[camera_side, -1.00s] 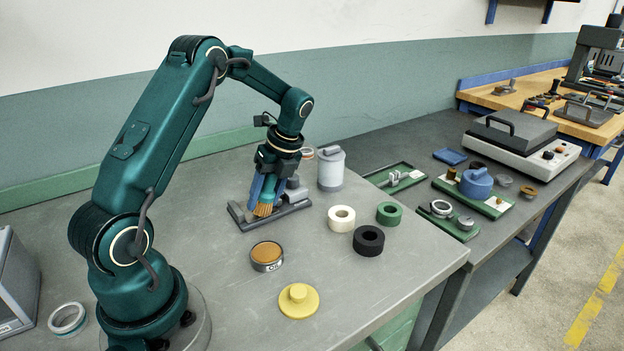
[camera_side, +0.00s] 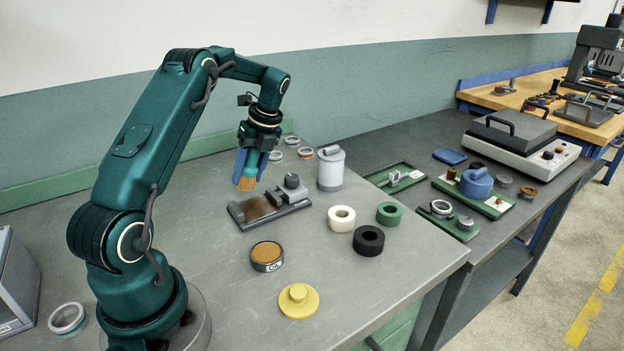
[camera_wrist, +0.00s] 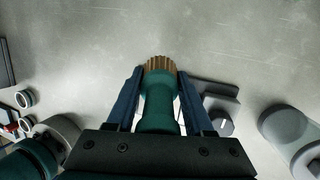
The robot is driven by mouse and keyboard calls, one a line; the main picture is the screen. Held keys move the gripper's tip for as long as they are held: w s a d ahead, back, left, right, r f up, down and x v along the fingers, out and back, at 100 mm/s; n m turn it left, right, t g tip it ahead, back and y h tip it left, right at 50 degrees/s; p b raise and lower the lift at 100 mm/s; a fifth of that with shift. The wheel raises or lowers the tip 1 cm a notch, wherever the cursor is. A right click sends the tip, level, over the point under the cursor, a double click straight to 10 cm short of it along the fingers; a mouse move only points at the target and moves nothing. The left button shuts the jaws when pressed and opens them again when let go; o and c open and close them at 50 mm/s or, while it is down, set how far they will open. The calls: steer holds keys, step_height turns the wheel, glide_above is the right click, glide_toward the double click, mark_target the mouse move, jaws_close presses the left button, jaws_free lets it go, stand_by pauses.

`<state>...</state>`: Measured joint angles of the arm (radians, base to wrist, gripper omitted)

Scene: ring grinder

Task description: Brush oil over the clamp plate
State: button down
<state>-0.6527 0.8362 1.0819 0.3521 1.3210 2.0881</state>
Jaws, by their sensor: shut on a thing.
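My gripper (camera_side: 251,167) is shut on a brush with a teal handle (camera_wrist: 158,108) and tan bristles (camera_side: 246,183). The bristles point down and hang above the left part of the clamp fixture, apart from it. The clamp plate (camera_side: 258,207) is a flat grey piece with a brownish film on its left part; a grey block with a knob (camera_side: 292,190) stands at its right end. In the wrist view the bristles (camera_wrist: 160,64) show between the fingers, and part of the fixture (camera_wrist: 217,90) shows at right. The oil tin (camera_side: 267,257), round with amber contents, stands in front of the fixture.
A grey canister (camera_side: 331,168) stands right of the fixture. White (camera_side: 341,218), black (camera_side: 368,240) and green (camera_side: 389,213) rings lie to the right. A yellow knobbed disc (camera_side: 298,300) lies near the front edge. The bench between tin and arm base is clear.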

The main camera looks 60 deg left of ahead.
steer(key=shift+r, duration=2.9)
